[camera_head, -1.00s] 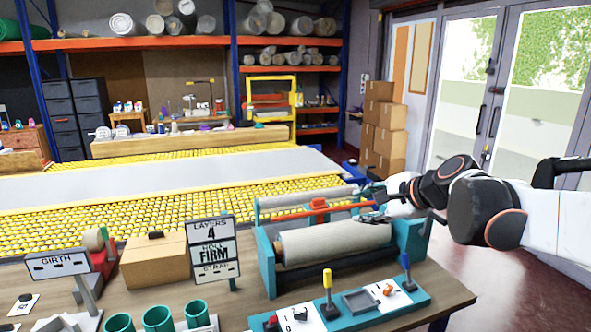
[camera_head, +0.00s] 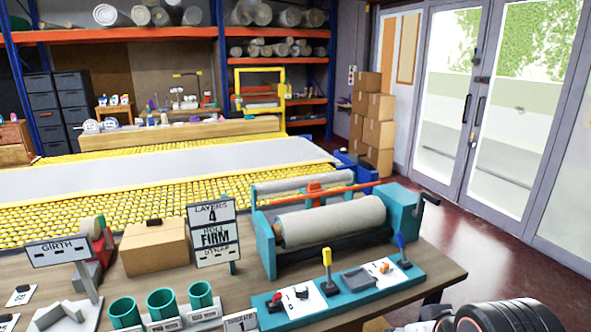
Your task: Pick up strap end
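I cannot make out a strap end in this view. A light grey roll (camera_head: 330,222) lies across a teal winding machine (camera_head: 265,245) on the workbench. A red-orange bar (camera_head: 335,189) runs above the roll, and a crank sticks out at the machine's right side. A sign (camera_head: 213,233) left of the machine reads LAYERS 4, ROLL FIRM, STRAP, its lowest line partly unclear. Only a dark ridged part of my arm (camera_head: 497,316) shows at the bottom right corner, apart from the bench. My gripper's fingers are not visible.
A teal control panel (camera_head: 340,300) with yellow and blue levers stands before the machine. Green cups (camera_head: 161,302), a cardboard box (camera_head: 155,248) and a GIRTH sign (camera_head: 57,250) are to the left. Stacked cartons (camera_head: 380,118) stand behind. Floor right of the bench is clear.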

